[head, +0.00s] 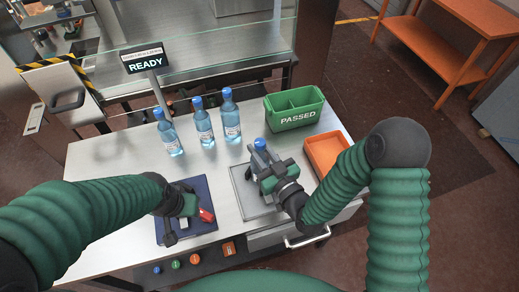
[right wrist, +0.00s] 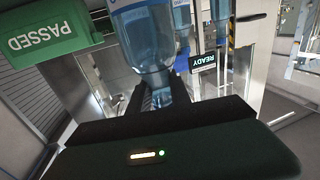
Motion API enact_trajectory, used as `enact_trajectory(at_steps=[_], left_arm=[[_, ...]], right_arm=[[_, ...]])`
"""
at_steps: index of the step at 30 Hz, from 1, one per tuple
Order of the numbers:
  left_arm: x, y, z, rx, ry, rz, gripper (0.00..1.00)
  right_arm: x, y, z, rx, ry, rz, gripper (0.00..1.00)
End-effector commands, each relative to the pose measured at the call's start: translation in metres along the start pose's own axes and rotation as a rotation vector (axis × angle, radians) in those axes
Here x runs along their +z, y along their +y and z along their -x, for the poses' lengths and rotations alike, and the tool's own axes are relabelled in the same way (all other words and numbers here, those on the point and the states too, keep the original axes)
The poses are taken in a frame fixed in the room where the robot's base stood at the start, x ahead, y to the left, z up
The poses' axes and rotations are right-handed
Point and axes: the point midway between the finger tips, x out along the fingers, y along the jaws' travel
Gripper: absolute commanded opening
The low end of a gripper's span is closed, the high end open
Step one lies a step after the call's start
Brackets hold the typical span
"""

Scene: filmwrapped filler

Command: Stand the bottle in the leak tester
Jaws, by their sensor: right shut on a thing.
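My right gripper (head: 266,172) is shut on a clear bottle with a blue cap (head: 260,144), over a grey square plate (head: 243,190). The head view shows mainly its cap and top; the right wrist view shows the bluish bottle (right wrist: 150,38) between the fingers. I cannot tell whether its base touches the plate. My left gripper (head: 186,209) is low over a dark blue base (head: 204,227), beside a red part (head: 206,215). Its fingers are too small and covered to read. I cannot tell which fixture is the leak tester.
Three blue-capped bottles (head: 204,124) stand at the back of the table. A green PASSED bin (head: 294,107) and an orange tray (head: 326,150) are at the right. A READY sign (head: 145,62) stands behind. The table's left back corner is clear.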

Motion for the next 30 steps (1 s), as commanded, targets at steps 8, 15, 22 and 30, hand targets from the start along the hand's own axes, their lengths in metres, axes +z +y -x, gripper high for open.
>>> enact_trajectory(at_steps=[8,15,22,30], left_arm=[[0.0,0.0,-0.002,0.0,0.0,0.0,0.36],[0.001,0.0,-0.002,0.0,0.0,0.0,0.36],[0.001,0.0,-0.002,0.0,0.0,0.0,0.36],[0.002,0.0,-0.008,0.0,0.0,0.0,0.36]], right_arm=[[0.002,0.001,0.001,-0.001,0.003,-0.001,0.0],[0.003,0.001,0.0,0.0,-0.001,-0.001,0.46],[0.003,0.001,0.0,-0.001,-0.002,-0.001,0.46],[0.004,0.001,0.029,0.001,-0.005,-0.001,0.46]])
